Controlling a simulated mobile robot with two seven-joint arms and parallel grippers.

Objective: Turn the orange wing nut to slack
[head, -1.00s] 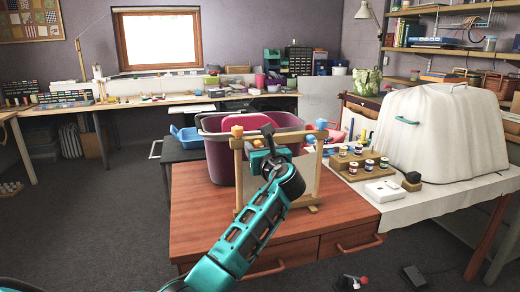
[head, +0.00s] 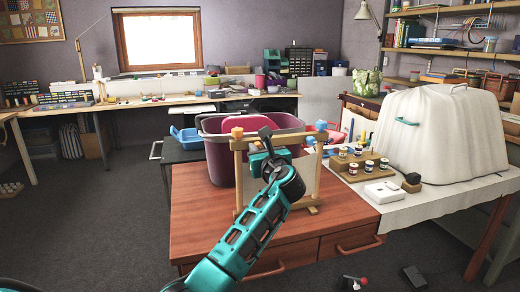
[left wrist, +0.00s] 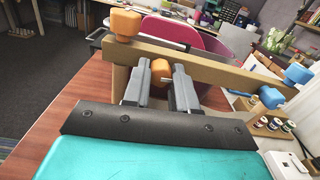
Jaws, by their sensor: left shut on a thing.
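A wooden frame (head: 239,182) stands upright on the red-brown table (head: 195,215). An orange block-shaped knob (head: 237,132) caps its left post; it also shows in the left wrist view (left wrist: 125,22). The orange wing nut (left wrist: 160,68) is on the frame's top bar (left wrist: 215,62), with a short metal pin beside it. My left gripper (head: 262,150) is at the top bar. In the left wrist view its two grey fingers (left wrist: 160,88) are on either side of the wing nut, shut on it. In the head view the gripper mostly hides the nut. My right gripper is out of view.
A maroon tub (head: 218,160) stands close behind the frame. Blue knobs (head: 321,125) are at the frame's right end. A wooden rack of small jars (head: 368,165) and a white-covered machine (head: 440,135) are to the right. The table's front left is clear.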

